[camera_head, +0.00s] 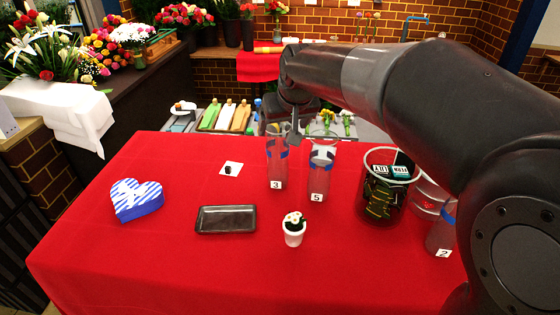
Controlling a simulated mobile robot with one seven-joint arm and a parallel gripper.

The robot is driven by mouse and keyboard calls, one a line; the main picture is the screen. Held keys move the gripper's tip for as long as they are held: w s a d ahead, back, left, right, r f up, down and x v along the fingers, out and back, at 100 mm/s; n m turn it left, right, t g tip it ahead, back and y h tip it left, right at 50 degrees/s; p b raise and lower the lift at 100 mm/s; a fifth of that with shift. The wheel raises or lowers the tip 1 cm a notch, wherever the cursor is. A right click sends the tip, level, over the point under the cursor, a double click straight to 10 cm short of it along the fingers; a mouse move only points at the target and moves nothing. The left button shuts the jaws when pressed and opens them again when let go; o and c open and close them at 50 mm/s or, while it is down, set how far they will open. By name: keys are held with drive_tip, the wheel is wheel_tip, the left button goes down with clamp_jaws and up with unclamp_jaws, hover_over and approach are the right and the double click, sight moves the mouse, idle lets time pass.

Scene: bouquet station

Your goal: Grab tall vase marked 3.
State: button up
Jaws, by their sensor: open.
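The tall clear vase marked 3 (277,168) stands upright on the red table, with a blue band near its top and a white number card at its base. The similar vase marked 5 (318,178) stands just to its right. My gripper (294,138) points down by the upper parts of these two vases. It is open and holds nothing that I can see. My arm hides part of the gripper, and I cannot tell whether a finger touches either vase.
A white pot with a small flower (294,236), a dark tray (226,225) and a heart-shaped box (137,203) are on the red table (200,285). A clear bucket (385,210) and the vase marked 2 (441,240) stand right, under my arm. The front left is clear.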

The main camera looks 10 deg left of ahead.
sight(278, 140)
drive_tip(key=x, duration=0.5)
drive_tip(key=shift+w+a+f, duration=0.15)
drive_tip(key=shift+w+x, duration=0.25)
drive_tip(key=shift+x, duration=2.4)
drive_tip(key=shift+c, duration=0.2)
clamp_jaws()
